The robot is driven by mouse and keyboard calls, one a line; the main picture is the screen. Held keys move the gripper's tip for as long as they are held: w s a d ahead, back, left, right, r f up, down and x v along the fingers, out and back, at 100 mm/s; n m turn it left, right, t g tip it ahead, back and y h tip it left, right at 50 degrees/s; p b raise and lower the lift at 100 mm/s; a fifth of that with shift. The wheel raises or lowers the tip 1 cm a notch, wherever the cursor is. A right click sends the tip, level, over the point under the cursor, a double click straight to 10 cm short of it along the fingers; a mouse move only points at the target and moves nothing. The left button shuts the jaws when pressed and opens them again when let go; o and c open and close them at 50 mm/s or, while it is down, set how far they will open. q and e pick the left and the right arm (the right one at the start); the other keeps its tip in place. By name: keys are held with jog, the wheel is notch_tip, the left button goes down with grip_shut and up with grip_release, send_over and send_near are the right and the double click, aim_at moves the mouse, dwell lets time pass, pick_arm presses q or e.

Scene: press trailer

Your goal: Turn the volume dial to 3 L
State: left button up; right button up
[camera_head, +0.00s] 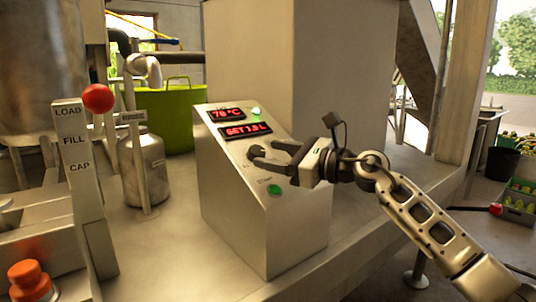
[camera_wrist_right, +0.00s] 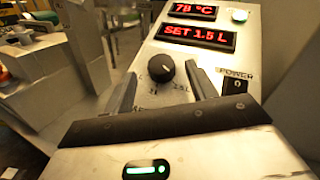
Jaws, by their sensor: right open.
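The sloped steel control box (camera_head: 262,215) stands on the bench in the middle of the head view. Its lower red display (camera_wrist_right: 197,38) reads SET 1.5 L, and the upper one (camera_wrist_right: 193,10) reads 78 °C. My right gripper (camera_head: 270,156) is open over the panel. In the right wrist view its two fingers stand either side of the dial, with gaps visible. My left gripper is not in view.
A POWER switch (camera_wrist_right: 235,86) is right of the dial, and a green button (camera_head: 274,189) is lower on the panel. A lever with a red ball (camera_head: 97,98) and LOAD, FILL, CAP labels stands left. A steel can (camera_head: 148,168) is behind it.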

jog(key=shift+x, duration=0.95)
